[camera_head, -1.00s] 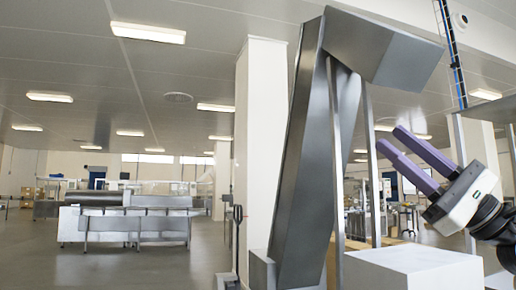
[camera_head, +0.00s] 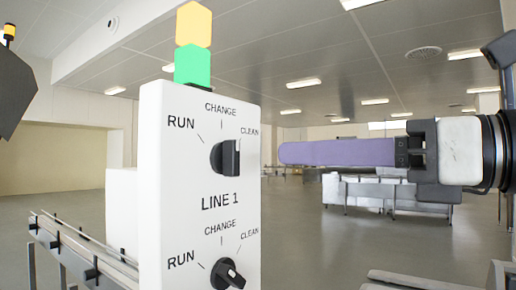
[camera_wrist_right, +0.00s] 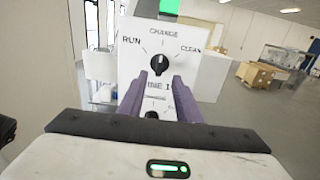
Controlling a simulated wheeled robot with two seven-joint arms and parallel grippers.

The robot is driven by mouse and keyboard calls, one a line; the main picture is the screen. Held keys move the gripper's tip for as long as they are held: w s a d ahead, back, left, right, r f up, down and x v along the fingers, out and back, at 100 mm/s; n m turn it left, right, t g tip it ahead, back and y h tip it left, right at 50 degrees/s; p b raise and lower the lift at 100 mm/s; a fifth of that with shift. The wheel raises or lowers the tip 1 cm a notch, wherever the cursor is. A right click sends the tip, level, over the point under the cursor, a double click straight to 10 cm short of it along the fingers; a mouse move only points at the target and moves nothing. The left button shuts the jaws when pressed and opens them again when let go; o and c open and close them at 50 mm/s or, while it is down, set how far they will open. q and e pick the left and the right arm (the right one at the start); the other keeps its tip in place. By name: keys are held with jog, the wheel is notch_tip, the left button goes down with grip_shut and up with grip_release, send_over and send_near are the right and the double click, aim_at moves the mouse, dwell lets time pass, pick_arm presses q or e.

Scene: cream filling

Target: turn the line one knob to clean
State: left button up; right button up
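A white control panel (camera_head: 200,195) marked LINE 1 stands upright in the head view. Its upper knob (camera_head: 226,157) is black, among RUN, CHANGE and CLEAN labels. In the wrist view this knob (camera_wrist_right: 159,65) looks vertical, pointing at CHANGE. A lower black knob (camera_head: 228,274) has the same labels and sits tilted, its upper end toward RUN. My right gripper (camera_head: 284,153) is level, to the right of the panel and apart from the upper knob. In the wrist view its purple fingers (camera_wrist_right: 160,78) are open and empty, with the upper knob showing just above their tips. My left gripper is not in view.
Yellow and green lights (camera_head: 193,45) top the panel. A railed conveyor (camera_head: 85,250) runs at the lower left. A dark grey shape (camera_head: 15,85) hangs at the upper left. Metal benches (camera_head: 390,190) stand farther back, with open floor around. Cardboard boxes (camera_wrist_right: 256,75) show in the wrist view.

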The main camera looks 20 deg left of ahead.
aim_at(238, 155)
jog(key=p+x, duration=0.2)
jog(key=x, duration=0.6)
jog(key=shift+a+p, duration=0.2)
jog(key=shift+p, duration=0.1)
jog(key=shift+x, duration=0.8)
jog(key=shift+f, duration=0.1)
jog(key=shift+c, duration=0.4)
grip_shut()
